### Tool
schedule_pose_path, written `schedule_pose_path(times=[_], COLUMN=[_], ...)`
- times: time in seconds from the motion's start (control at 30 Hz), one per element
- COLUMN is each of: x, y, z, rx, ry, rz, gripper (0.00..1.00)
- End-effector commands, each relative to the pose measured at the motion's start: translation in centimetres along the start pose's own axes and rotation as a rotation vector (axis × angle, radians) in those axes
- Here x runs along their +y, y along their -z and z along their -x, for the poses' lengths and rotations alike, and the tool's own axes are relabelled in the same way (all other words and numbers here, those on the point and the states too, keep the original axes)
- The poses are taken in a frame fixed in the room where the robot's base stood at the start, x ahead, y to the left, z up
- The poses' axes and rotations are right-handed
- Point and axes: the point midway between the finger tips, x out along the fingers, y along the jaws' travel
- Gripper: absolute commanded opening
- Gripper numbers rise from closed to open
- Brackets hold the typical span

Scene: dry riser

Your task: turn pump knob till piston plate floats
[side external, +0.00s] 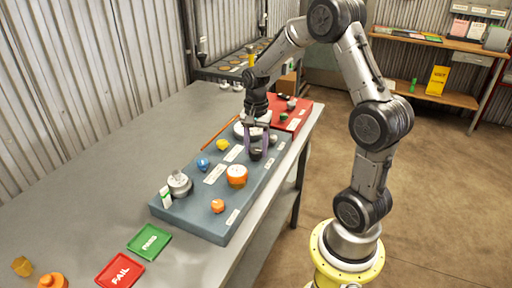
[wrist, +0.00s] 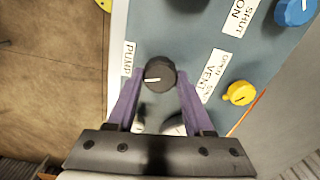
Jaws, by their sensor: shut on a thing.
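The pump knob (wrist: 159,74) is black and round with a white pointer line, beside a PUMP label (wrist: 128,58) on the blue-grey panel. In the side view the dark knob (side external: 255,154) is under my gripper. My gripper (wrist: 160,80) has purple fingers closed on either side of the knob; in the side view my gripper (side external: 258,146) points down over the panel. I cannot identify the piston plate with certainty. A pale round part (side external: 240,131) sits partly hidden behind my gripper, and a metal cylinder (side external: 179,184) stands at the panel's near-left end.
A red tray (side external: 303,109) lies beyond. Green PASS (side external: 149,241) and red FAIL (side external: 120,271) plates lie nearer.

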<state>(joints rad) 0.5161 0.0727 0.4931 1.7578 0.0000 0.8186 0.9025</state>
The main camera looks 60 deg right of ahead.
Motion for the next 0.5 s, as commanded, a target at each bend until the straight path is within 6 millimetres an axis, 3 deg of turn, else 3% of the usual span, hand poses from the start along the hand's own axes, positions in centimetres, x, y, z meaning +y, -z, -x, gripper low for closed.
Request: schedule_pose_path(times=[0.37,0.4,0.5], x=[-0.09,-0.09,-0.07], y=[0.07,0.07,0.06], z=[0.26,0.26,0.22], rx=[0.003,0.003,0.003], ry=[0.004,0.004,0.003], rz=[-0.005,-0.005,-0.004], gripper=[0.00,0.54,0.72])
